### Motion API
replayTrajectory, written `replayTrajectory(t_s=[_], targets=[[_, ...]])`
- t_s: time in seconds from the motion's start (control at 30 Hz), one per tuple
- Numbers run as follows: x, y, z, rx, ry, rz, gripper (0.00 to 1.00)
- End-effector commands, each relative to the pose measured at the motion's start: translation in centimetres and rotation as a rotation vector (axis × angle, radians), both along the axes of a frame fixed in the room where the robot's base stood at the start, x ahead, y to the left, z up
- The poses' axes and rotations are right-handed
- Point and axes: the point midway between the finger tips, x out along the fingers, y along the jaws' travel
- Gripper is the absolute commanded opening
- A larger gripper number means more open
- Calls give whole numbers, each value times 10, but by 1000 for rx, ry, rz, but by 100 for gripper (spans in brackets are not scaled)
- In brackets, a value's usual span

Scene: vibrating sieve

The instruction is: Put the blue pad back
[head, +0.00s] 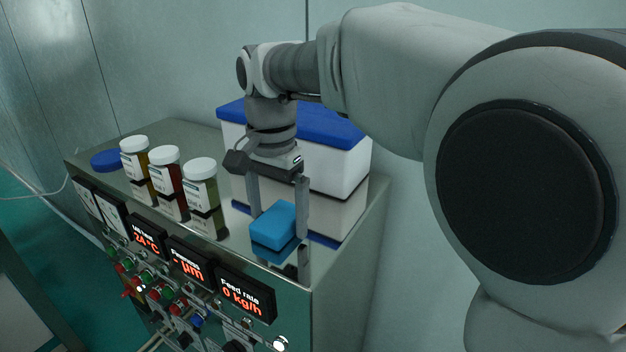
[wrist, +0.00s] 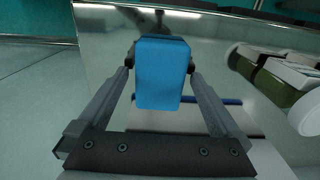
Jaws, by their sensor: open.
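The blue pad (head: 273,225) is a small light-blue block on the shiny metal cabinet top, near the front right edge. In the wrist view the blue pad (wrist: 161,73) lies between my fingertips. My gripper (head: 278,232) points down over it with one finger on each side, and it is open. In the wrist view, the fingers of my gripper (wrist: 160,68) are at the pad's two sides near its far end. I cannot tell whether either finger touches it.
A white box with a blue lid (head: 347,155) stands close behind my gripper. Three capped bottles (head: 168,185) stand to the left, with a flat blue disc (head: 106,160) beyond them. The cabinet's front (head: 190,262) carries displays, knobs and buttons.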

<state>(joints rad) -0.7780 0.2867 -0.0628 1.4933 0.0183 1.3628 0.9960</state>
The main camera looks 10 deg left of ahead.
Motion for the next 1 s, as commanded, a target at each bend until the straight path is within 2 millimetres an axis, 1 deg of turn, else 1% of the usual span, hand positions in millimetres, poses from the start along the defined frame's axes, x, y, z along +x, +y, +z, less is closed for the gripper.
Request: replayTrajectory(t_s=[0.17, 0.4, 0.6, 0.7, 0.8, 1.0], targets=[[1, 1, 19, 3, -3, 0, 100], [1, 1, 70, 4, -4, 0, 100], [1, 1, 104, 1, -2, 0, 100], [1, 0, 115, 2, -2, -1, 100], [1, 0, 120, 1, -1, -1, 100], [0, 0, 123, 0, 0, 0, 100]])
